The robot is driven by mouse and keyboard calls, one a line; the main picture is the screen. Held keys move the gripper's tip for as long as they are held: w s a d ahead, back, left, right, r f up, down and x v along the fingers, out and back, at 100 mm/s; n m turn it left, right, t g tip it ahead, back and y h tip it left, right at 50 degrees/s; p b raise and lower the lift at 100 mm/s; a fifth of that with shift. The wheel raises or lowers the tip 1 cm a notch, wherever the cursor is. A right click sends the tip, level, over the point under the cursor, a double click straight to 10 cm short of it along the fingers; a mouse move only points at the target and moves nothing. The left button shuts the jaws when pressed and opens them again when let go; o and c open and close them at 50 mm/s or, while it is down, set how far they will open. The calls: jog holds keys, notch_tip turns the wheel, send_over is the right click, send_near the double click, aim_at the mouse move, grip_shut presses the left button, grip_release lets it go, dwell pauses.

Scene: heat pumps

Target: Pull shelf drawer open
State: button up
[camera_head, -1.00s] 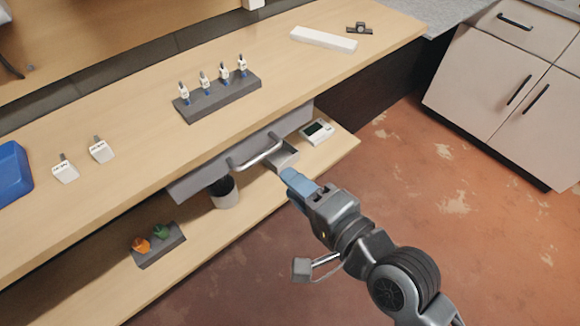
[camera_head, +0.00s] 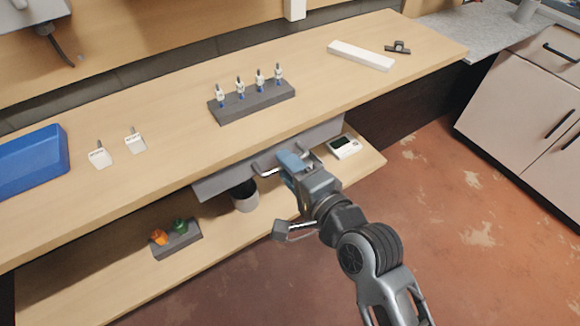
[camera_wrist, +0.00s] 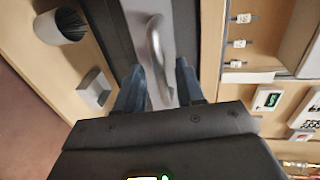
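The shelf drawer (camera_head: 215,184) is a grey panel under the edge of the wooden bench top. Its curved metal handle (camera_head: 264,171) is partly hidden by my gripper (camera_head: 291,163) in the head view. In the wrist view, the handle (camera_wrist: 155,45) runs lengthwise in the gap between the two blue fingers of my gripper (camera_wrist: 159,78). The fingers are apart, one on each side of the handle, with visible space around it. I cannot tell whether either finger touches it. The drawer front (camera_wrist: 182,25) lies beyond the fingertips.
The bench top holds a grey rack (camera_head: 252,104) with several white-tagged pieces and a blue bin (camera_head: 35,165). Open floor lies in front.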

jog(key=shift+c, duration=0.5)
grip_shut()
